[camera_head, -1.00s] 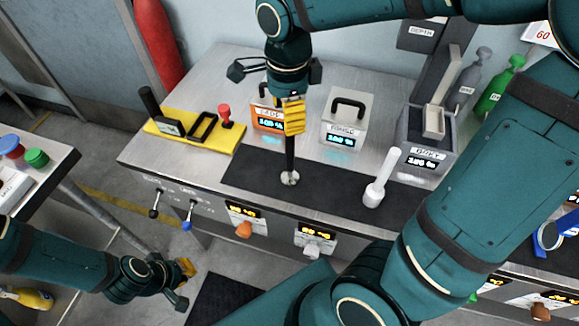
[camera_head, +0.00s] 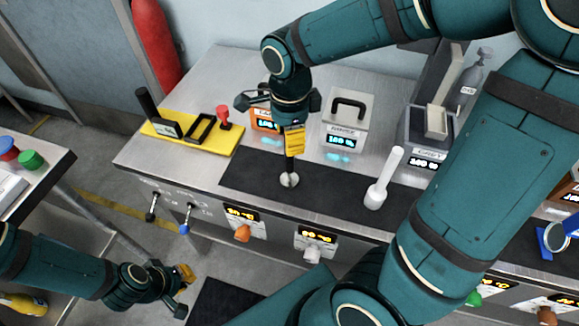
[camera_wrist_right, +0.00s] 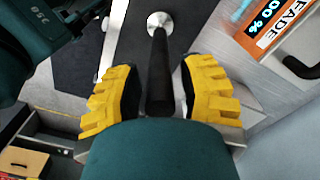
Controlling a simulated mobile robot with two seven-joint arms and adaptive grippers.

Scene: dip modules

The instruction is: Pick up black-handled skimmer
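The black-handled skimmer stands upright on the dark mat, its round metal disc (camera_head: 289,180) at the bottom and its black handle rising from it. My right gripper (camera_head: 294,142) is over the upper handle, pointing down, and hides the top of it. In the right wrist view the black handle (camera_wrist_right: 160,80) runs between the two yellow fingers of the right gripper (camera_wrist_right: 161,92), with a gap visible on each side, so the fingers are open around it. My left gripper (camera_head: 184,282) is low at the left, away from the counter; its finger opening is unclear.
A white ladle-like tool (camera_head: 384,178) stands right of the skimmer on the dark mat (camera_head: 330,180). An orange module (camera_head: 264,118) and a white handled module (camera_head: 345,124) stand behind. A yellow tray (camera_head: 195,132) lies left. Bare metal counter (camera_head: 150,160) shows at the left.

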